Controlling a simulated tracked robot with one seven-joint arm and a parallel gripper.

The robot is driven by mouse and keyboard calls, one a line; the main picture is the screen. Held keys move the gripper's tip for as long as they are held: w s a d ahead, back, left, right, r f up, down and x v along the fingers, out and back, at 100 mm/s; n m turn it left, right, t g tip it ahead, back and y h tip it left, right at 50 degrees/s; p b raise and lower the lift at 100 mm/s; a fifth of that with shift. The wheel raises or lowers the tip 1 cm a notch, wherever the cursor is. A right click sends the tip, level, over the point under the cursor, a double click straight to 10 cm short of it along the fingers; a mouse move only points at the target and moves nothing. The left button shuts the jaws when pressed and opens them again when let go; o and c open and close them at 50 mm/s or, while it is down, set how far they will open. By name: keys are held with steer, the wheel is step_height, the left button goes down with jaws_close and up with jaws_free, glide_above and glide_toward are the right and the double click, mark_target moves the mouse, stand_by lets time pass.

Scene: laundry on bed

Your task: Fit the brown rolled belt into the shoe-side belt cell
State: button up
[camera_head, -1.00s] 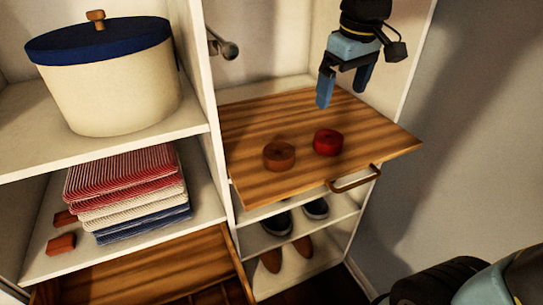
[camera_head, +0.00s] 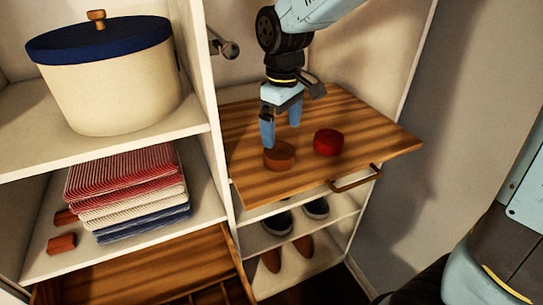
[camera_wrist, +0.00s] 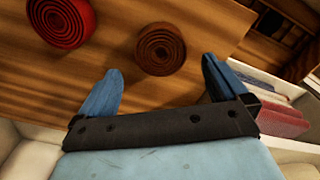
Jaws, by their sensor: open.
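The brown rolled belt (camera_head: 279,157) lies flat on the pull-out wooden board, left of the red rolled belt (camera_head: 328,142). My gripper (camera_head: 281,138) is open and empty, just above and slightly behind the brown belt. In the wrist view, the brown belt (camera_wrist: 160,49) shows as a spiral ahead of the open fingertips (camera_wrist: 160,82), and the red belt (camera_wrist: 61,22) lies to its left. A pulled-out wooden drawer (camera_head: 150,268) with dividers (camera_head: 222,292) is at the lower left; most of its inside is out of frame.
The wooden board (camera_head: 245,185) has a front handle (camera_head: 355,179). Shoes (camera_head: 316,208) stand on shelves below it. Folded towels (camera_head: 125,190) and a lidded cream bin (camera_head: 110,85) are on the left, past an upright panel (camera_head: 208,110).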

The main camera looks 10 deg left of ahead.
mark_target(280, 151)
steer(key=shift+a+f, duration=0.2)
steer(key=shift+f, duration=3.05)
steer(key=c, duration=1.1)
steer(key=shift+r, duration=0.1)
